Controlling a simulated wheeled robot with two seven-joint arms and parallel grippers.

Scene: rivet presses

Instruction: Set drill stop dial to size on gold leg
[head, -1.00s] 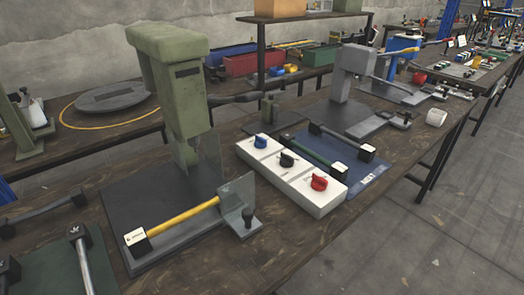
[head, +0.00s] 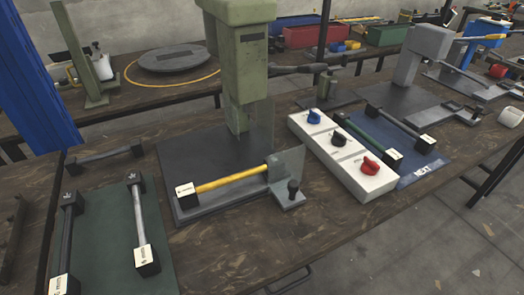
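The gold leg (head: 228,181) is a yellow rod lying on the dark base plate of the green press (head: 247,70). A black end block with a white label (head: 186,191) is at its left end; the print is too small to read. Its right end meets a grey stop bracket (head: 288,172) with a clear guard. A white box (head: 331,157) right of the press carries three knobs: a blue dial (head: 312,117), a black dial (head: 338,138) and a red dial (head: 369,167). I cannot read which one is the drill stop dial. Neither of my grippers is in view.
A green mat (head: 108,235) with dark and grey legs lies at left. A blue mat (head: 423,176) marked NEXT, with more legs, lies right of the box. A grey press (head: 424,50) stands behind it. A blue post (head: 38,80) rises at far left.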

